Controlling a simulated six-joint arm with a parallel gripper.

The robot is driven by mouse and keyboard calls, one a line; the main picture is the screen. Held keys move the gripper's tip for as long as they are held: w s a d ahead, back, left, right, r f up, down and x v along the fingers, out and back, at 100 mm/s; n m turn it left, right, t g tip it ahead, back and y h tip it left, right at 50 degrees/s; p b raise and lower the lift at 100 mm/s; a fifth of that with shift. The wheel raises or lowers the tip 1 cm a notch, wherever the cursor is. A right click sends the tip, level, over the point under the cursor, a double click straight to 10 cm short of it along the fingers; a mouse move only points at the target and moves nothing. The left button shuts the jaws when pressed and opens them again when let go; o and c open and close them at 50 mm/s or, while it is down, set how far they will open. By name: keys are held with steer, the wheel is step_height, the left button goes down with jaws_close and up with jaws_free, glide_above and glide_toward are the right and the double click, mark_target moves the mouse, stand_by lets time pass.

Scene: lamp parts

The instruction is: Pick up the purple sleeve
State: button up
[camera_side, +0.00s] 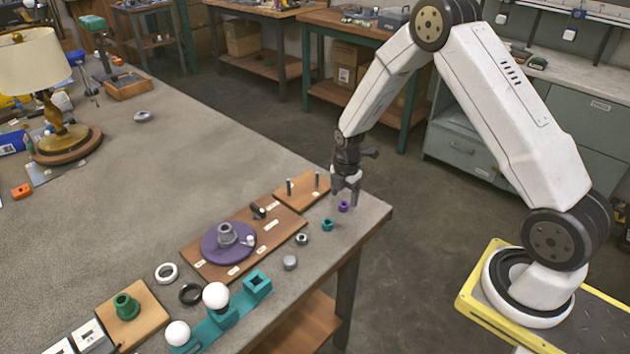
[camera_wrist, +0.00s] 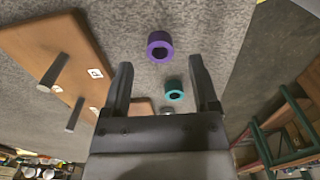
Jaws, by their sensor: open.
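The purple sleeve (camera_side: 343,207) is a small short ring standing on the grey workbench near its right corner. In the wrist view the purple sleeve (camera_wrist: 159,47) shows its dark bore, beyond and between the fingertips. My gripper (camera_side: 346,187) is above the sleeve, pointing down, with its jaws apart and nothing between them. In the wrist view my gripper's fingers (camera_wrist: 162,74) stand wide on either side. The sleeve appears clear of both fingers. A teal sleeve (camera_side: 327,224) stands close by; it also shows in the wrist view (camera_wrist: 174,91).
A wooden board with two upright pins (camera_side: 302,188) lies left of the sleeve. A larger board with a purple disc (camera_side: 228,242), a grey nut (camera_side: 301,239) and a teal holder with white bulbs (camera_side: 222,312) are nearer the camera. The bench edge (camera_side: 391,211) is close at right.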

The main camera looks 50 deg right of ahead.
mark_target(344, 207)
steer(key=shift+f, duration=1.5)
jaws_close()
